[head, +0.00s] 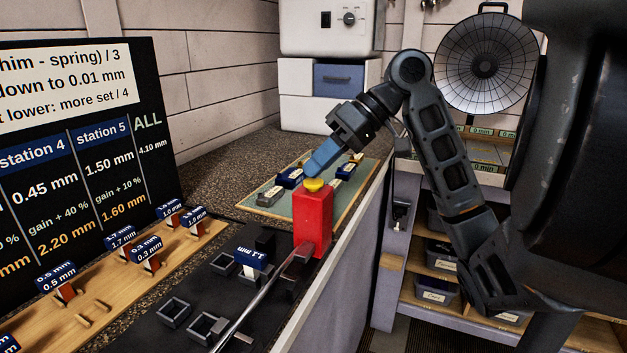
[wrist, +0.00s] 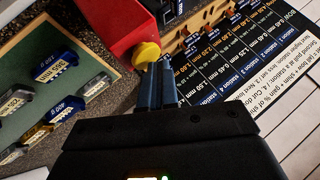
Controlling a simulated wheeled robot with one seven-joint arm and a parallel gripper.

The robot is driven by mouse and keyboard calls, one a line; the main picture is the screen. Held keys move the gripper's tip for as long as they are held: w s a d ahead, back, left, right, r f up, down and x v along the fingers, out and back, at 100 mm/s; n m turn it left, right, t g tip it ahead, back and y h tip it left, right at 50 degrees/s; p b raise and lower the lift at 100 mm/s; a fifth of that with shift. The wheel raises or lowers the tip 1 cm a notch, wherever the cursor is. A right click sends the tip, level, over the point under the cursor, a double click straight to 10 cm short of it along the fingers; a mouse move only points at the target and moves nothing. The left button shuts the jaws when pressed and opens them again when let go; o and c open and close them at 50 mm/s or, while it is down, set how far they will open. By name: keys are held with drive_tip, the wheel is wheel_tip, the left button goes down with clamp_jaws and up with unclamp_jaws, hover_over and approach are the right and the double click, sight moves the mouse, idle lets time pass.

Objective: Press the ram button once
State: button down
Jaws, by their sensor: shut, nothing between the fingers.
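The ram button is a yellow cap (head: 314,185) on top of a red box (head: 313,222) at the counter's front edge. In the wrist view the yellow button (wrist: 147,54) shows beside the fingertips, with part of the red box (wrist: 112,30) behind it. My gripper (head: 312,172) has blue fingers, shut and empty, pointing down at the button from above. The fingertips are very close to the cap; I cannot tell whether they touch it. In the wrist view my gripper (wrist: 158,68) lies just right of the button.
A green mat (head: 358,192) with several labelled pieces lies behind the red box. A black fixture (head: 200,285) with a metal shaft is in front. A wooden rack (head: 120,290) with blue-tagged shims and a black station board (head: 90,150) stand at left.

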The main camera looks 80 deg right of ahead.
sight(319, 180)
drive_tip(key=shift+f, duration=0.25)
drive_tip(key=shift+r, duration=0.15)
idle(0.3)
drive_tip(key=shift+r+p, duration=0.75)
drive_tip(key=shift+r, duration=0.1)
wheel_tip(319, 180, up, 5)
drive_tip(key=p, duration=0.4)
drive_tip(key=shift+p, duration=0.35)
idle(0.3)
